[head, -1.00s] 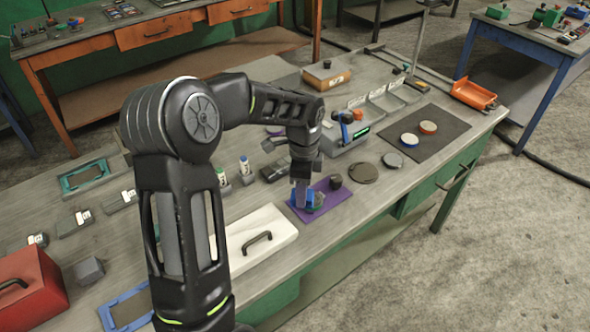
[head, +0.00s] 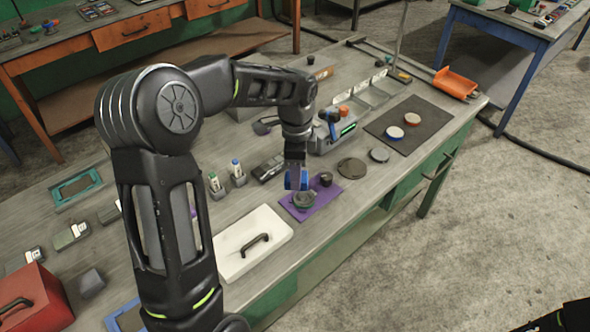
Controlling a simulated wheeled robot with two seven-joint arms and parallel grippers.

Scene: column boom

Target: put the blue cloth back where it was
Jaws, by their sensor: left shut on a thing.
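My left gripper (head: 295,180) is shut on the small blue cloth (head: 303,180), which shows at its fingertips and is partly hidden by them. The gripper points down and holds the cloth just above a purple mat (head: 325,193). A greenish round thing (head: 304,200) sits on the mat right below the gripper. A small black round piece (head: 326,179) stands at the mat's far right corner. My right gripper is not in view; only a dark part of my body shows at the lower right.
A white lid with a black handle (head: 232,232) lies left of the mat. Two marker holders (head: 238,178) stand behind it. A grey device (head: 325,143) stands behind the mat, and dark discs (head: 352,168) lie to its right. A red box (head: 38,305) is at the lower left.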

